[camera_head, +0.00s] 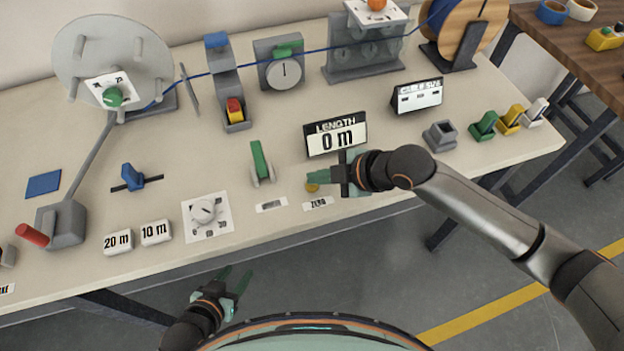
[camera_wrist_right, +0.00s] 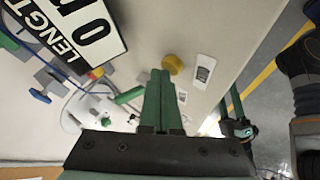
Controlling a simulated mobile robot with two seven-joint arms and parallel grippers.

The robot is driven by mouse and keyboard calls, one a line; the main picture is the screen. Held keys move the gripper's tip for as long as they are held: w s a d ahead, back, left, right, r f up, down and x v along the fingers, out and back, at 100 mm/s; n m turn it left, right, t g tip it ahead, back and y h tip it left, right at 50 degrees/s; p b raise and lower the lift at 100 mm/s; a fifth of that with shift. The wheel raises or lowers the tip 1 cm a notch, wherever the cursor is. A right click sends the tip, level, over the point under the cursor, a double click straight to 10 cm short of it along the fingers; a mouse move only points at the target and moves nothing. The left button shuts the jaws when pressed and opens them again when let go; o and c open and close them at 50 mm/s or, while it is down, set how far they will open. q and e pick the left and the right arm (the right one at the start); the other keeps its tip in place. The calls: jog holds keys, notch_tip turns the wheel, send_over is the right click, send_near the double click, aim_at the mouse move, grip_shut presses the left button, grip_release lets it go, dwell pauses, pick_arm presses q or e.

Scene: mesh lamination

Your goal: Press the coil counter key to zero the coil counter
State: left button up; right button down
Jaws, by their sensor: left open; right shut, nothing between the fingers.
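The coil counter key is a round yellow button (camera_head: 312,187) at the front of the bench, beside a white ZERO label (camera_head: 318,203). In the right wrist view the yellow button (camera_wrist_right: 173,64) and the label (camera_wrist_right: 204,73) lie just beyond the fingertips. The LENGTH display (camera_head: 336,135) behind it reads 0 m. My right gripper (camera_head: 322,177) is shut and empty, its fingertips partly over the button; its fingers (camera_wrist_right: 160,82) also show in the wrist view. I cannot tell whether they touch the button. My left gripper (camera_head: 236,282) is open and empty, in front of the bench edge.
A green lever (camera_head: 260,161) and a white dial plate (camera_head: 207,215) stand left of the key. White 20 m (camera_head: 118,242) and 10 m (camera_head: 156,232) blocks lie further left. A grey holder (camera_head: 440,136) and a CABLE SIZE display (camera_head: 417,95) stand to the right.

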aim_at(318, 186)
jog(key=shift+r+p, duration=0.95)
jog(key=shift+p, duration=0.1)
notch_tip(318, 186, up, 3)
jog(key=p, duration=0.3)
jog(key=shift+f, duration=0.1)
jog(key=shift+r, duration=1.1)
